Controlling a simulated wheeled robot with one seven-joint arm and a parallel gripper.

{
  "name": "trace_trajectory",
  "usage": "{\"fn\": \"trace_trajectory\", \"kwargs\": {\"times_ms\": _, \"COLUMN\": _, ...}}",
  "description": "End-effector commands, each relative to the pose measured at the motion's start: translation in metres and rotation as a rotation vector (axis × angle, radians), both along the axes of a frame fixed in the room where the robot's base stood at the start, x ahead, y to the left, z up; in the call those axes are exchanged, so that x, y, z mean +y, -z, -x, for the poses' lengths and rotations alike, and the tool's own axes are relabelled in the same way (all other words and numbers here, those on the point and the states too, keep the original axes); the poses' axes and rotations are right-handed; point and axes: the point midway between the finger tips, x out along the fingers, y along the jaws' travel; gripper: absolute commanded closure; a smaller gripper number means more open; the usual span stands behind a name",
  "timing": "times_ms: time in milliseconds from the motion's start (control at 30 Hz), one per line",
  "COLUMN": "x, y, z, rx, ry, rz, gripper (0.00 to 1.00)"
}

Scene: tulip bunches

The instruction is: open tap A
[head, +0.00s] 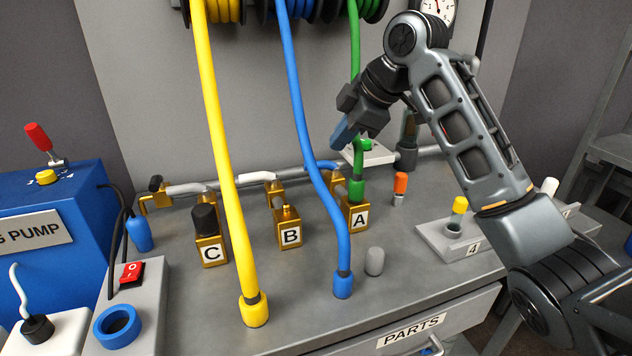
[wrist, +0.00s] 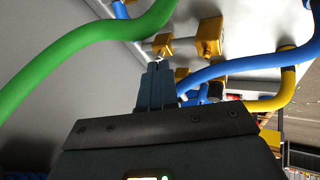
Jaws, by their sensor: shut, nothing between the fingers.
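Tap A (head: 358,217) is a brass block with a white "A" label, at the right end of the row on the bench in the head view. The green hose (head: 358,185) ends in a green collar above it. A brass fitting (head: 337,180) sits behind the block; I cannot make out a tap handle clearly. My gripper (head: 343,134) is shut and empty, above and behind tap A, and hides part of the green hose. In the wrist view, its closed fingers (wrist: 157,86) point toward a brass fitting (wrist: 164,46), with the green hose (wrist: 75,50) at left.
Blocks B (head: 289,230) and C (head: 210,248) stand left of tap A. The blue hose (head: 320,185) and yellow hose (head: 225,160) hang in front. A grey peg (head: 375,261) and an orange-capped vial (head: 400,187) stand nearby. A blue pump (head: 50,235) is far left.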

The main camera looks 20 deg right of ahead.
Motion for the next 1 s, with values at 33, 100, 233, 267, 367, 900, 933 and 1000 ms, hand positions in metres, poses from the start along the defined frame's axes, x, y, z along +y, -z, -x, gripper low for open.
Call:
{"fn": "trace_trajectory", "kwargs": {"times_ms": 33, "x": -0.005, "y": 0.005, "z": -0.001, "rx": 0.002, "ry": 0.005, "rz": 0.001, "gripper": 1.0}}
{"fn": "trace_trajectory", "kwargs": {"times_ms": 100, "x": -0.008, "y": 0.006, "z": -0.002, "rx": 0.003, "ry": 0.008, "rz": 0.002, "gripper": 1.0}}
{"fn": "trace_trajectory", "kwargs": {"times_ms": 233, "x": -0.004, "y": 0.016, "z": -0.009, "rx": 0.005, "ry": 0.007, "rz": 0.003, "gripper": 1.0}}
{"fn": "trace_trajectory", "kwargs": {"times_ms": 267, "x": -0.003, "y": 0.02, "z": -0.011, "rx": 0.005, "ry": 0.007, "rz": 0.003, "gripper": 1.0}}
{"fn": "trace_trajectory", "kwargs": {"times_ms": 367, "x": 0.003, "y": 0.035, "z": -0.019, "rx": 0.005, "ry": 0.007, "rz": 0.002, "gripper": 1.0}}
{"fn": "trace_trajectory", "kwargs": {"times_ms": 900, "x": 0.016, "y": 0.09, "z": -0.076, "rx": 0.003, "ry": 0.008, "rz": 0.003, "gripper": 1.0}}
{"fn": "trace_trajectory", "kwargs": {"times_ms": 933, "x": 0.016, "y": 0.091, "z": -0.078, "rx": 0.003, "ry": 0.008, "rz": 0.003, "gripper": 1.0}}
{"fn": "trace_trajectory", "kwargs": {"times_ms": 1000, "x": 0.016, "y": 0.091, "z": -0.082, "rx": 0.001, "ry": 0.007, "rz": 0.003, "gripper": 1.0}}
